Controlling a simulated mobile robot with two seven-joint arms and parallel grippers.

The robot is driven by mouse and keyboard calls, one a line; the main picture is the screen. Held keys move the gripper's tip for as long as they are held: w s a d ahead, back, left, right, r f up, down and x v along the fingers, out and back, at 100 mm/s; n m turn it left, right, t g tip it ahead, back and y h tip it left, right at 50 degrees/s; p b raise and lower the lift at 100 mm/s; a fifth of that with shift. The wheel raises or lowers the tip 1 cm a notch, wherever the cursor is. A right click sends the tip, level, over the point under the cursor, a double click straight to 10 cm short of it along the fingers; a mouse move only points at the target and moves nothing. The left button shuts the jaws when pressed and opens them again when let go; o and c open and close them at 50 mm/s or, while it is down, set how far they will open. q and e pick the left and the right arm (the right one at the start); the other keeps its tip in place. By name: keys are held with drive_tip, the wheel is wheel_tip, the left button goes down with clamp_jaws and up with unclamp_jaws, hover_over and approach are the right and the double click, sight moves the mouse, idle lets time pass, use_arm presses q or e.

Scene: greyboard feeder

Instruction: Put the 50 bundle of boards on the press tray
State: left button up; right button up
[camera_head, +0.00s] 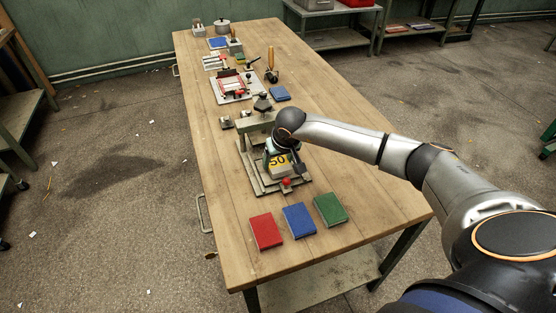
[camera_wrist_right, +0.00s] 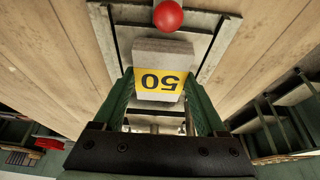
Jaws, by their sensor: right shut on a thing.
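The 50 bundle of boards (camera_head: 276,163) is a grey block with a yellow label marked 50. In the right wrist view the bundle (camera_wrist_right: 163,50) sits between the two green fingers of my right gripper (camera_wrist_right: 160,88), which is shut on it. In the head view my right gripper (camera_head: 285,160) is at the press, partly hidden by its own wrist. The press tray (camera_head: 262,187) is a grey metal plate under the bundle. I cannot tell whether the bundle touches it. My left gripper is not in view.
A red knob (camera_head: 286,182) stands at the tray's front. The press frame (camera_head: 254,122) rises just behind the bundle. Red (camera_head: 266,231), blue (camera_head: 299,220) and green (camera_head: 330,209) books lie in front. Another fixture (camera_head: 234,87) and small tools stand farther back on the wooden table (camera_head: 350,160).

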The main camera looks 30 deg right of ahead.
drive_tip(key=shift+f+b, duration=0.45)
drive_tip(key=shift+b, duration=0.25)
idle(0.9)
idle(0.3)
drive_tip(key=o, duration=1.3)
drive_tip(key=b+v, duration=0.1)
drive_tip(key=v, duration=1.1)
drive_tip(key=shift+s+a+r, duration=0.1)
drive_tip(key=shift+s+r, duration=0.1)
